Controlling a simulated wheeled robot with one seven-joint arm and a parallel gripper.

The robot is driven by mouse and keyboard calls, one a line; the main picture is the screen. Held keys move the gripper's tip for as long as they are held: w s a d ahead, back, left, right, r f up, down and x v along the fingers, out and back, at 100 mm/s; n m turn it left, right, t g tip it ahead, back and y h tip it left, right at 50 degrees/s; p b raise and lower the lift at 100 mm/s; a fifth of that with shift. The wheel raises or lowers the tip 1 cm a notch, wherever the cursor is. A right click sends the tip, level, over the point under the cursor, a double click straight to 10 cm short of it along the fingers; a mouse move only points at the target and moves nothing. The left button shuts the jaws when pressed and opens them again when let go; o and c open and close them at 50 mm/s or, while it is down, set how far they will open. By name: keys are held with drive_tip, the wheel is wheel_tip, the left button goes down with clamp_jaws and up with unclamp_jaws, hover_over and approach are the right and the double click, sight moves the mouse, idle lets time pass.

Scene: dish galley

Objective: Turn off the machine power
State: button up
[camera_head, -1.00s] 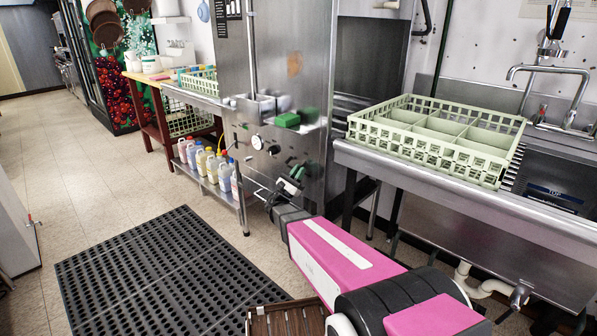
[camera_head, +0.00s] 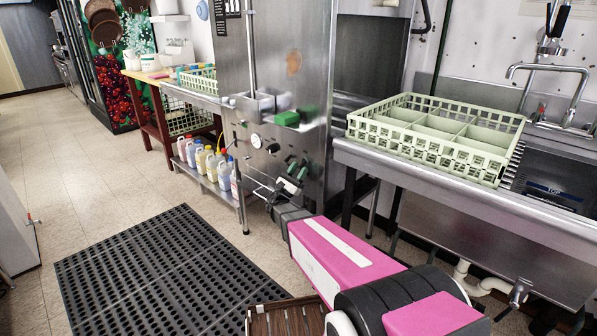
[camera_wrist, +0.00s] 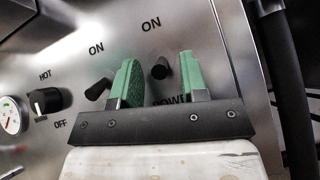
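The steel dish machine (camera_head: 275,60) stands at the middle of the head view, with my gripper (camera_head: 296,170) low at its front panel. In the wrist view my gripper (camera_wrist: 160,76) is open, its two green fingers apart and pointing at the panel. A black power knob (camera_wrist: 160,69) shows between the fingers, with visible gaps beside it. "ON" is printed above it, and the partly hidden word "POWER" (camera_wrist: 170,100) is below. A second black knob (camera_wrist: 98,89) with its own "ON" is left of the left finger. Both knobs look tilted; contact is not visible.
A HOT/OFF knob (camera_wrist: 45,101) and a gauge (camera_wrist: 10,115) are left on the panel. A dark hose (camera_wrist: 285,80) runs at the right. A green rack (camera_head: 440,130) sits on the sink counter at right. Bottles (camera_head: 209,160) stand on a low shelf. A black mat (camera_head: 165,270) covers the floor.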

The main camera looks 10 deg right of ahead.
drive_tip(key=v, duration=1.1)
drive_tip(key=shift+r, duration=0.1)
